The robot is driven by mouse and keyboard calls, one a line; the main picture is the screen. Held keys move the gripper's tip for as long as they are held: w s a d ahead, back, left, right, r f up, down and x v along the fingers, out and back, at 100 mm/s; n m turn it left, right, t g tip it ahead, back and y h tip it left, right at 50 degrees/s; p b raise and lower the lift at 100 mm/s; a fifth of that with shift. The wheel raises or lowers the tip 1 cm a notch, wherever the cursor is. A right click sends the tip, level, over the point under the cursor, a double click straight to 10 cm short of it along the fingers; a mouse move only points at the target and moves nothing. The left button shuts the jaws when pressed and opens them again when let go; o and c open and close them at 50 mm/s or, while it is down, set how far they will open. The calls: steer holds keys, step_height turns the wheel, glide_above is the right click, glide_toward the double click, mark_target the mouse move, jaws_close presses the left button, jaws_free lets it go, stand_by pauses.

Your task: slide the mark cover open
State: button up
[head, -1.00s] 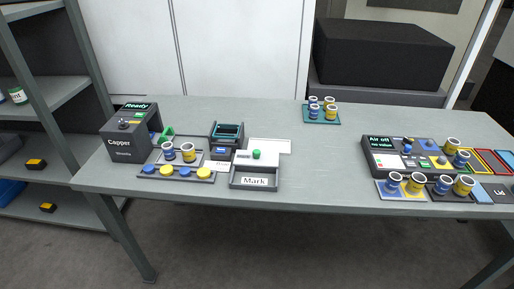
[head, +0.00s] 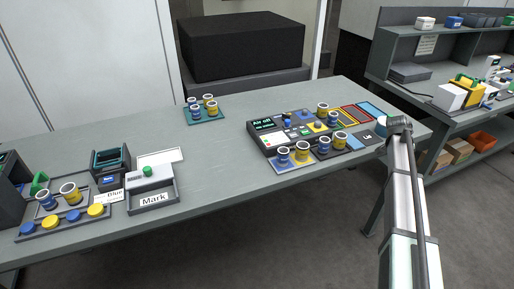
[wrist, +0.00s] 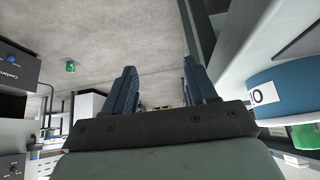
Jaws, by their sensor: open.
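The mark station (head: 153,205) is a grey tray labelled "Mark" at the left front of the table in the head view. Its white cover (head: 139,181) with a green knob (head: 147,171) sits over the back part of the tray, and the front part is open. My gripper (wrist: 163,88) is open and empty in the wrist view, with two dark blue fingers apart. It points away from the mark station, which I cannot make out in the wrist view. In the head view my arm is at the far right, well away from the cover.
A teal printer-like unit (head: 110,160) stands left of the mark station, with blue and yellow cups and caps nearby. A white plate (head: 160,156) lies behind it. A dark control panel (head: 262,140) with cups is to the right. Table between them is clear.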

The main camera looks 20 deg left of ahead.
steer(key=w+a+r+t, duration=0.1)
steer(key=w+a+r, duration=0.4)
steer(key=r, duration=0.5)
steer(key=s+a+r+n+y, duration=0.1)
steer(key=s+a, duration=0.3)
steer(key=a, duration=0.9)
steer(key=s+a+r+n+g+y, duration=0.1)
steer(key=s+a, duration=0.3)
steer(key=a, duration=1)
steer(key=s+a+r+n+y, duration=0.1)
steer(key=s+a, duration=0.4)
steer(key=a, duration=0.9)
steer(key=shift+a+r+n+g+y, duration=0.1)
steer(key=shift+r+n+g+y, duration=0.2)
steer(key=shift+r+n, duration=0.25)
steer(key=s+a+r+n+g, duration=0.1)
steer(key=s+a+r+n, duration=0.1)
steer(key=s+a, duration=0.85)
steer(key=n+g+y, duration=0.1)
steer(key=n+g, duration=0.2)
steer(key=n, duration=0.3)
glide_toward(147, 168)
steer(key=shift+m, duration=0.25)
step_height(147, 168, down, 8)
steer(key=shift+w+f, duration=0.15)
steer(key=shift+f, duration=0.1)
